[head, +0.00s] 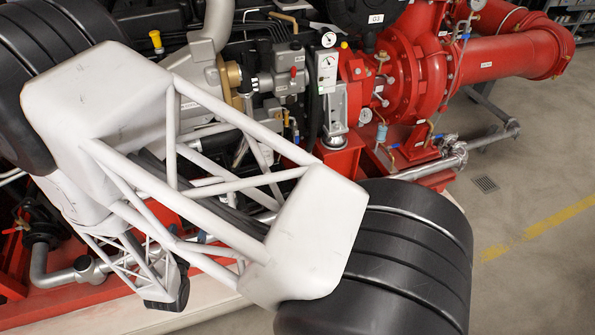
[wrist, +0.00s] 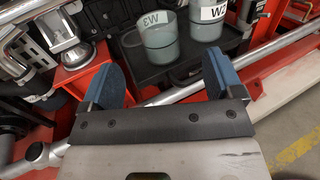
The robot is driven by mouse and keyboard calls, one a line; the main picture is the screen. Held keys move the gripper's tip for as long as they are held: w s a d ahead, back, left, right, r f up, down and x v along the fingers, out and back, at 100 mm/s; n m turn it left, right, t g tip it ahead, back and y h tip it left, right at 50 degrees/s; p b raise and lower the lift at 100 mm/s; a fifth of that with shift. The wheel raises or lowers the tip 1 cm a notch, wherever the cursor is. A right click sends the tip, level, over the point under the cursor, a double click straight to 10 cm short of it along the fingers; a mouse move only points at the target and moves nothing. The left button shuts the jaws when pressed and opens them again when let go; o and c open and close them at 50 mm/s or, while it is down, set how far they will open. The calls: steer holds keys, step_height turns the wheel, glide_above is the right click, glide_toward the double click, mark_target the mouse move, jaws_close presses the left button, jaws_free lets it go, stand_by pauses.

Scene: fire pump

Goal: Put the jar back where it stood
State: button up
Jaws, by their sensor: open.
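My gripper (wrist: 160,76) is open in the wrist view, with two blue-padded fingers set wide apart and nothing between them. I cannot tell whether either is the jar.
A red bracket (wrist: 76,82) with a metal fitting stands left of the tray. A silver pipe (wrist: 280,42) runs along the tray's near side. The red pump (head: 400,85) fills the upper right of the head view. Bare floor (head: 530,180) lies right of it.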

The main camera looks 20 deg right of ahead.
steer(key=s+d+r+m+g+h, duration=0.2)
steer(key=d+r+m+g, duration=0.55)
steer(key=d+r, duration=0.4)
steer(key=s+d+r+m+g+h, duration=0.25)
steer(key=d+r+m+g, duration=0.35)
steer(key=d+r+m, duration=0.5)
steer(key=s+d+r+m+y, duration=0.4)
steer(key=s+r+m+y, duration=0.2)
steer(key=s+r, duration=0.2)
steer(key=s+d+r+m+y, duration=0.3)
steer(key=s+r+m+y, duration=0.3)
steer(key=s, duration=0.4)
steer(key=shift+d+r+m, duration=0.35)
steer(key=shift+r+m, duration=0.1)
steer(key=shift+r, duration=0.5)
